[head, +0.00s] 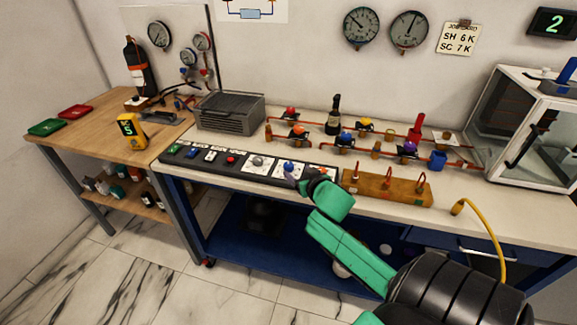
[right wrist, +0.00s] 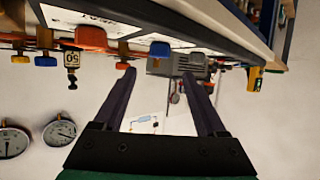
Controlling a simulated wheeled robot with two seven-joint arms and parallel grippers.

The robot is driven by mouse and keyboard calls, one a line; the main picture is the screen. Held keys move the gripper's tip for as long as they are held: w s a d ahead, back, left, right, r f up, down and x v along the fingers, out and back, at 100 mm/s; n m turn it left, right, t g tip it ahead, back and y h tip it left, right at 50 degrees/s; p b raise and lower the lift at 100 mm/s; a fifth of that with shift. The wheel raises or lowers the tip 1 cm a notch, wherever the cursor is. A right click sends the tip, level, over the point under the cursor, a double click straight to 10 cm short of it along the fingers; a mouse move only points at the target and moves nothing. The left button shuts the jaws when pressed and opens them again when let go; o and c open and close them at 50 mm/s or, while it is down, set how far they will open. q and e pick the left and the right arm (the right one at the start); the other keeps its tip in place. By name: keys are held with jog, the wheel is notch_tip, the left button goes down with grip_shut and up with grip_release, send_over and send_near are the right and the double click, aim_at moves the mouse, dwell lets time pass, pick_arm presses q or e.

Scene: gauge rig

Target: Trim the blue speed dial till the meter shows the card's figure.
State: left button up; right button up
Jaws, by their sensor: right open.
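The blue speed dial (head: 289,167) is a small blue knob on the front control panel; a blue knob also shows in the right wrist view (right wrist: 160,49). My right gripper (head: 297,181) is close to the dial, at its near right side. In the right wrist view its two dark fingers (right wrist: 159,76) are apart with nothing held, and the blue knob is just beyond the tips. A dark wall display (head: 553,22) shows a green 2. The wall card (head: 458,38) seems to read SH 6 K, SC 7 K. My left gripper is out of view.
The control panel (head: 215,160) also carries a grey knob (head: 257,161) and a red button (head: 231,160). A wooden block with hooks (head: 385,188) stands right of my gripper. Behind are pipes with coloured valves. A yellow handheld device (head: 131,130) stands on the wooden bench.

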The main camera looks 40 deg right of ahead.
aim_at(289, 165)
jog(key=x, duration=0.9)
jog(key=shift+w+d+f, duration=0.15)
jog(key=shift+f, duration=0.05)
grip_shut()
